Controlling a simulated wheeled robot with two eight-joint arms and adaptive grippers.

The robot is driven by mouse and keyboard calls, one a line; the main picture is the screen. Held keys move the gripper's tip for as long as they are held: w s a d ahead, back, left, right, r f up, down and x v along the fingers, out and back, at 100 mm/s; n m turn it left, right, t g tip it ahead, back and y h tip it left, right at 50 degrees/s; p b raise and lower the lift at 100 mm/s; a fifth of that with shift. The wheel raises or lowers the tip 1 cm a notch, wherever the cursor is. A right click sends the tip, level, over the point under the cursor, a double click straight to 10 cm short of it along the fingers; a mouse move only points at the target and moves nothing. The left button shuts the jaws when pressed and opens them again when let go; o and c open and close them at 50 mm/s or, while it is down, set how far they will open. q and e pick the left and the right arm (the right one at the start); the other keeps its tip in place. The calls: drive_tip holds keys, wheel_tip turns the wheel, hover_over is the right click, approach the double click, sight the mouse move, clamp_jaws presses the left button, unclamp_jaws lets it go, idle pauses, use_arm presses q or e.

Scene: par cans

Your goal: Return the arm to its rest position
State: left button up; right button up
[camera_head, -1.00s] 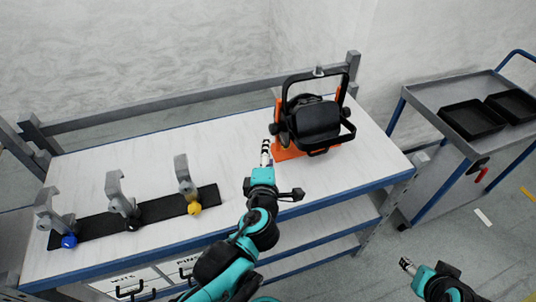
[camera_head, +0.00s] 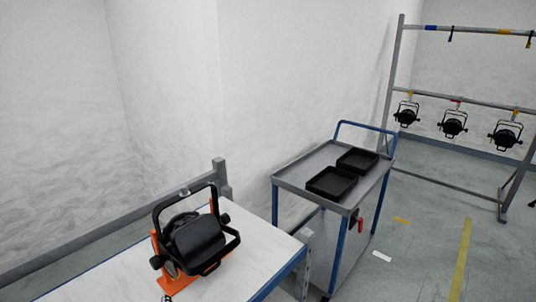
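A black par can (camera_head: 196,243) with a black yoke sits on an orange stand (camera_head: 181,280) on the white bench top (camera_head: 255,240), at the lower left of the head view. What looks like the tip of my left gripper (camera_head: 167,298) just shows at the bottom edge, beside the front of the orange stand. The rest of that arm is below the picture, and I cannot tell whether its fingers are open. My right gripper and arm are not in view.
A grey cart (camera_head: 290,177) with blue legs carries two black trays (camera_head: 331,182) right of the bench. A grey rack (camera_head: 392,75) with several hanging par cans (camera_head: 452,123) stands at the back right.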

use_arm(q)
drive_tip(key=s+d+f+m+g+h, duration=0.2)
drive_tip(key=s+d+m+h, duration=0.3)
drive_tip(key=m, duration=1)
drive_tip(key=shift+d+f+g, duration=0.15)
drive_tip(key=shift+d+g, duration=0.55)
drive_tip(key=shift+d, duration=1.05)
